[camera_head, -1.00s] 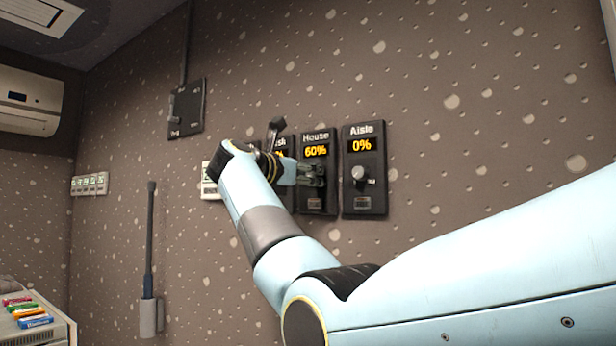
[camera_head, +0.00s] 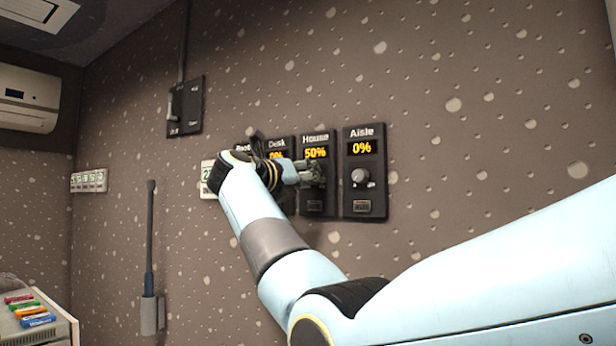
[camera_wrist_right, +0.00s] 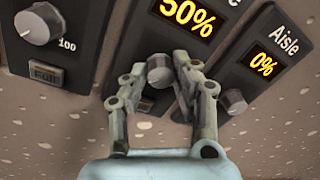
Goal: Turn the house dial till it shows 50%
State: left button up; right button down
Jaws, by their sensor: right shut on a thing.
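The house dial panel (camera_head: 316,205) is a black wall unit labelled "House", and its orange display (camera_head: 315,153) reads 50%. In the right wrist view the display (camera_wrist_right: 187,17) also reads 50%. The house dial knob (camera_wrist_right: 160,72) is a round grey knob below that display. My left gripper is not in view.
The Aisle panel (camera_head: 364,200) at 0% is close on the right. The Desk panel (camera_head: 278,146) is close on the left, partly hidden by my right arm. A lever switch box (camera_head: 186,107) hangs further left. The wall right of Aisle is clear.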

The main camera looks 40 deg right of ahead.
dwell(0.4)
jog(key=c, duration=1)
grip_release()
jog(key=shift+c, duration=0.2)
jog(key=v, duration=1.2)
jog(key=shift+f, duration=0.1)
